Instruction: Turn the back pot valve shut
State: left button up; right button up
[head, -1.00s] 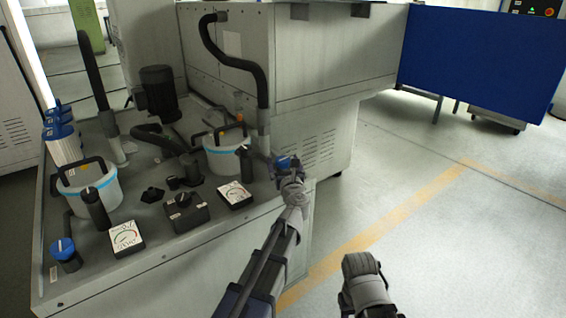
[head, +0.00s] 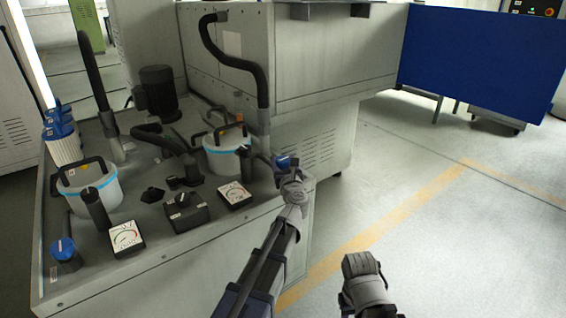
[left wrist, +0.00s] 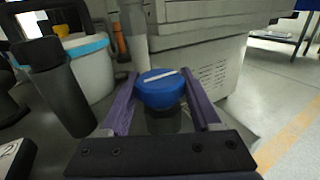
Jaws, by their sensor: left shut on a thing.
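The back pot valve has a round blue knob (head: 284,161) at the right corner of the grey bench top, beside the back white pot (head: 222,160). In the left wrist view the knob (left wrist: 158,93) has a white line lying nearly crosswise, its right end slightly farther away. My left gripper (head: 287,168) is shut on the knob, with one purple finger on each side of it. The knob's dark stem shows below it in the left wrist view. My right gripper (head: 362,265) hangs over the floor, away from the bench; its fingers are not clear.
A second blue valve knob (head: 63,248) stands at the left front of the bench beside the front pot (head: 75,203). Two dial gauges, a black switch box (head: 187,215) and black hoses fill the bench. A black post (left wrist: 62,85) stands left of the left gripper. Floor on the right is clear.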

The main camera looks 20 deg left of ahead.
pick_arm(q)
jog(key=shift+c, duration=0.5)
jog(key=shift+s+h, duration=0.1)
jog(key=shift+h, duration=0.2)
jog(key=shift+a+m+t+h, duration=0.1)
jog(key=shift+m+t+h, duration=0.3)
jog(key=shift+m+h, duration=0.45)
jog(key=shift+m+t+h, duration=0.2)
jog(key=shift+m+h, duration=0.85)
jog(key=shift+h, duration=0.6)
jog(key=shift+m+t+h, duration=0.2)
jog(key=shift+m+h, duration=0.8)
jog(key=shift+h, duration=0.6)
jog(key=o, duration=1.4)
jog(key=shift+c, duration=0.2)
